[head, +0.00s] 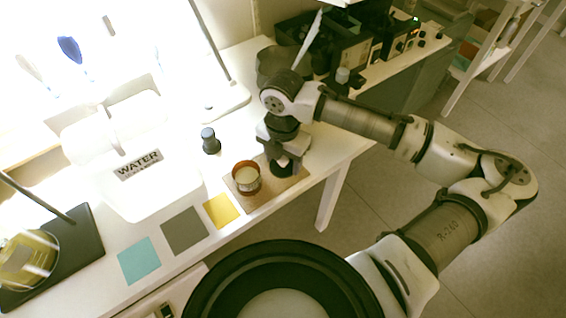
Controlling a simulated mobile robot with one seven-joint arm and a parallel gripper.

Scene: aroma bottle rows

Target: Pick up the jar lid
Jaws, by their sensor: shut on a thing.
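My gripper (284,163) points down over the right part of a brown mat (264,199) on the white table. It is shut on a small dark round thing (281,170), which looks like the jar lid. The gripper hides much of it, and I cannot tell whether it touches the mat. An open jar (246,179) with a reddish-brown rim and pale contents stands on the mat, just left of my gripper.
A white container labelled WATER (150,185) is to the left. Yellow (221,210), grey (185,230) and teal (139,260) squares lie along the front. Dark equipment (350,50) stands at the back right.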

